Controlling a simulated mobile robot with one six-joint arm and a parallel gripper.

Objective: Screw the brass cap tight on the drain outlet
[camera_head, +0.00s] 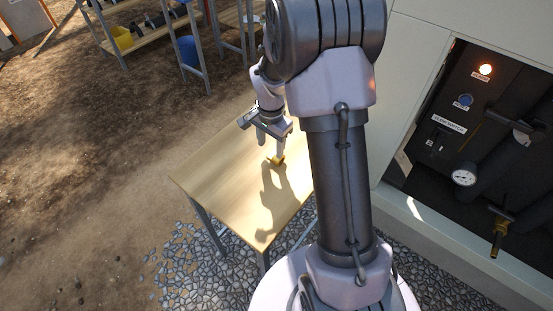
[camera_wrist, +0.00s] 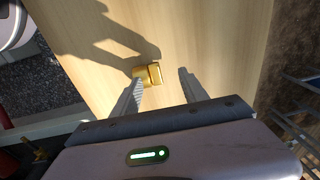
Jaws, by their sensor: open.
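The brass cap (camera_head: 277,159) lies on the wooden table, just below my gripper (camera_head: 268,146) in the head view. In the wrist view the cap (camera_wrist: 148,75) shows between and slightly beyond the two fingertips of my gripper (camera_wrist: 160,78), nearer the left finger. The fingers are apart and hold nothing. I cannot tell whether the left finger touches the cap. The drain outlet (camera_head: 499,238) is a brass fitting on a pipe in the open chiller bay at the right, pointing downward.
The wooden table (camera_head: 215,180) is otherwise bare. The chiller cabinet (camera_head: 420,45) stands right of my arm, with a gauge (camera_head: 464,178), dark pipes and a lit orange lamp (camera_head: 485,69) in its bay. A shelf rack (camera_head: 150,38) with bins stands at the back left.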

